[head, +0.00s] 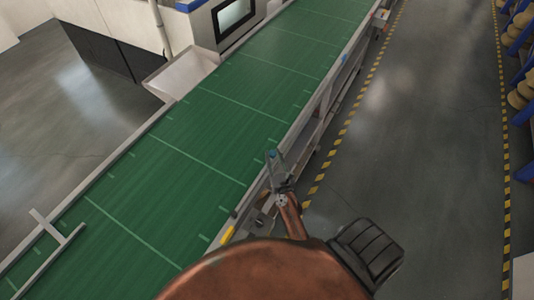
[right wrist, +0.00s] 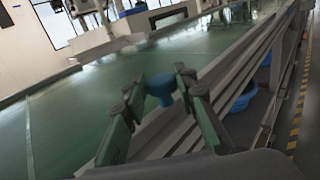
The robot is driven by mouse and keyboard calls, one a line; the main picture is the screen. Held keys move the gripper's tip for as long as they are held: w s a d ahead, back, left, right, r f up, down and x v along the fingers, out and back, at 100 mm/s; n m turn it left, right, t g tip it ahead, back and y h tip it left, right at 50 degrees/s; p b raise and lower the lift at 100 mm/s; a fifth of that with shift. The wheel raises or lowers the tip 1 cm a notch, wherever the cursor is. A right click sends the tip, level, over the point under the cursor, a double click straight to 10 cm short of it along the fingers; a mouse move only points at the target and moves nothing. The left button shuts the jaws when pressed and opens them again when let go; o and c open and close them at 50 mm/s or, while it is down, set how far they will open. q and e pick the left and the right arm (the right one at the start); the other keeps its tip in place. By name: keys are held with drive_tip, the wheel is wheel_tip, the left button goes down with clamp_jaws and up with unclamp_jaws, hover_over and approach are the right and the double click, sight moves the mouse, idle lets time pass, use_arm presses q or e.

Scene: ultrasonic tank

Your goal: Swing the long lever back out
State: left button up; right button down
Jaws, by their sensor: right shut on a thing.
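A blue knob (right wrist: 160,86) sits between the fingertips of my right gripper (right wrist: 158,84) in the right wrist view, near the conveyor's right side rail. My right gripper is shut on it. In the head view, my right gripper (head: 276,172) is small, at the belt's right edge, with a blue tip (head: 271,154) at its far end. I take this knob as the lever's handle; the lever's bar and pivot cannot be made out. My left gripper is not in view.
A green conveyor belt (head: 230,110) runs away to the upper right, with a metal rail along its side. Grey bars (head: 60,250) stand at its lower left edge. A machine with a screen (head: 233,15) stands behind it. Floor (head: 420,130) right of the belt is clear.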

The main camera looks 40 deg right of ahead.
drive_tip(key=shift+s+d, duration=0.15)
drive_tip(key=shift+d, duration=0.05)
drive_tip(key=c, duration=2)
unclamp_jaws()
drive_tip(key=o, duration=0.3)
drive_tip(key=shift+s, duration=0.2)
drive_tip(key=shift+o, duration=0.8)
drive_tip(key=shift+w, duration=0.1)
drive_tip(key=shift+a, duration=0.1)
drive_tip(key=shift+a, duration=0.1)
drive_tip(key=v, duration=1.2)
